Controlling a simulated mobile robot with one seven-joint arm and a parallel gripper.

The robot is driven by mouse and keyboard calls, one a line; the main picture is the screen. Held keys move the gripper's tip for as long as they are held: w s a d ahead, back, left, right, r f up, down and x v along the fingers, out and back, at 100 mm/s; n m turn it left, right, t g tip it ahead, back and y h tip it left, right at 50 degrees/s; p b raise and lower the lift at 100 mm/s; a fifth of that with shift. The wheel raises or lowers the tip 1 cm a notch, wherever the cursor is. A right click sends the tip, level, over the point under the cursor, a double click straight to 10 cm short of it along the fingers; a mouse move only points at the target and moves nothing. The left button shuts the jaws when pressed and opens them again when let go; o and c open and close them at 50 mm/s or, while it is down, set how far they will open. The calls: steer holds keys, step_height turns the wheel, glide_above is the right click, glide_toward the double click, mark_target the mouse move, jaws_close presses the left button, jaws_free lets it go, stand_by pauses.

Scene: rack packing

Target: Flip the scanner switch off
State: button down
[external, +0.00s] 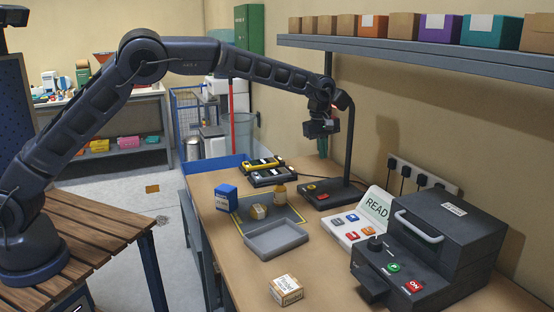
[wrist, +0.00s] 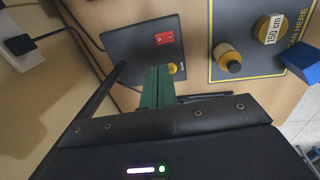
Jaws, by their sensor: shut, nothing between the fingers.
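The scanner is a black stand on the workbench, with a flat base (external: 345,190) and a tall curved post. Its red switch (external: 323,196) is on the base top, near a round yellow part. In the wrist view the base (wrist: 125,45) and the red switch (wrist: 165,38) show near the top; I cannot tell the switch's position. My gripper (external: 322,156) hangs pointing down above the base, clear of it. In the wrist view its green fingers (wrist: 157,72) are together and empty, their tips overlapping the base near the yellow part (wrist: 174,68).
A grey mat with a yellow border (wrist: 215,65) lies beside the scanner, with a bottle (wrist: 228,58) and a labelled round item on it. A blue box (external: 226,197), grey tray (external: 275,240), button panel and dark machine (external: 445,235) stand nearby. Power plugs line the wall.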

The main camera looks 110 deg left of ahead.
mark_target(321, 196)
steer(key=f, duration=0.9)
steer(key=w+a+f, duration=0.1)
steer(key=f, duration=0.4)
steer(key=shift+a, duration=0.1)
steer(key=shift+w+f, duration=0.15)
steer(key=shift+f, duration=0.1)
stand_by(0.4)
steer(key=shift+s+d, duration=0.55)
steer(key=shift+s, duration=0.05)
step_height(321, 196, up, 14)
steer(key=s+d, duration=0.1)
stand_by(0.5)
